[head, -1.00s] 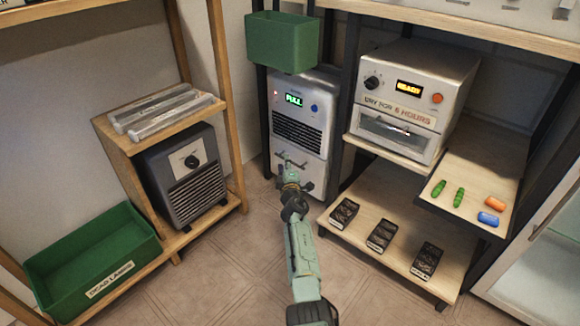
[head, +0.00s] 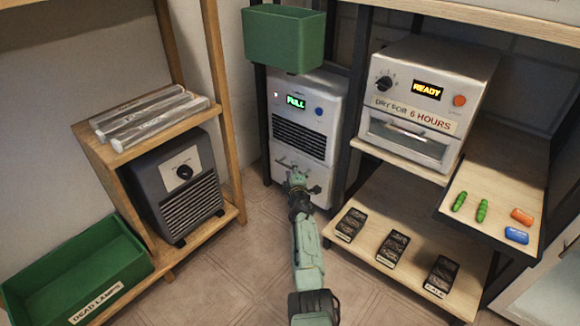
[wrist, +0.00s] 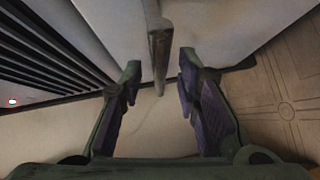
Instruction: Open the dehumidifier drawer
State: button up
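The white dehumidifier (head: 338,104) stands on the floor at the back, its green display reading FULL. Its drawer (head: 322,176) is the lower front part, below the dark vent, and looks shut. My gripper (head: 297,176) is in front of the drawer and hides part of it in the head view. In the wrist view my gripper (wrist: 158,80) is open, with one finger on each side of the drawer's bar handle (wrist: 158,45). The handle's end lies between the fingertips, with a gap on both sides.
A green bin (head: 283,40) hangs above the dehumidifier. A wooden shelf (head: 352,236) with several dark packs stands close on the right, below a dryer (head: 420,62). A wooden rack (head: 222,100) with a dark heater (head: 170,178) stands left. The tiled floor between is clear.

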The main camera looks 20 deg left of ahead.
jog(key=shift+x, duration=0.75)
jog(key=shift+c, duration=0.6)
grip_shut()
